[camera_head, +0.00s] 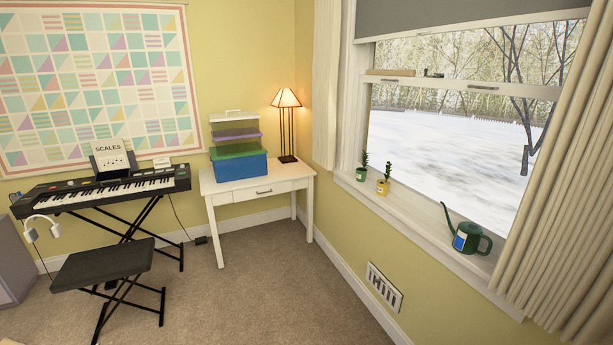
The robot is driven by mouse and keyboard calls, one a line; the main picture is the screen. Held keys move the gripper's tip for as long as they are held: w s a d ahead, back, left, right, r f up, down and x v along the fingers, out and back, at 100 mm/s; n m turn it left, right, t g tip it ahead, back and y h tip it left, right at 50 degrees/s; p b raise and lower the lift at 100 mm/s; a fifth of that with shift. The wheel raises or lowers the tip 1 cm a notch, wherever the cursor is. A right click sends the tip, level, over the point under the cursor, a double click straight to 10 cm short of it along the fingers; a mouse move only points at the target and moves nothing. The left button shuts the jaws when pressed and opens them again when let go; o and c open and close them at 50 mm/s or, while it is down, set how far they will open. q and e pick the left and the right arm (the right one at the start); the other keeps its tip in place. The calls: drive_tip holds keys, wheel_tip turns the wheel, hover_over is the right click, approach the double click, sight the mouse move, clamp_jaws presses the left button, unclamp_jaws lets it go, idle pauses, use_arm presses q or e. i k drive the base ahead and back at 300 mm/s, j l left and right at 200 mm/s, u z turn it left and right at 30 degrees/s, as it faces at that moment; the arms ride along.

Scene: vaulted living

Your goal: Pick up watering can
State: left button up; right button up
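A dark green watering can (467,238) stands upright on the white window sill (424,221) at the right. Its thin spout rises to the left and its handle faces right, close to the curtain. A small blue and white label shows on its body. Neither of my grippers is in view.
Two small potted plants, one in a green pot (361,174) and one in a yellow pot (382,187), stand farther along the sill. A beige curtain (562,210) hangs at the right. A white desk (258,191), keyboard (110,190) and black stool (104,266) stand left. Carpet (255,290) below the window is clear.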

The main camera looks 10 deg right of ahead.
sight(467, 236)
drive_tip(key=i+j+z, duration=0.3)
drive_tip(key=i+z, duration=0.15)
drive_tip(key=i+j+z, duration=0.45)
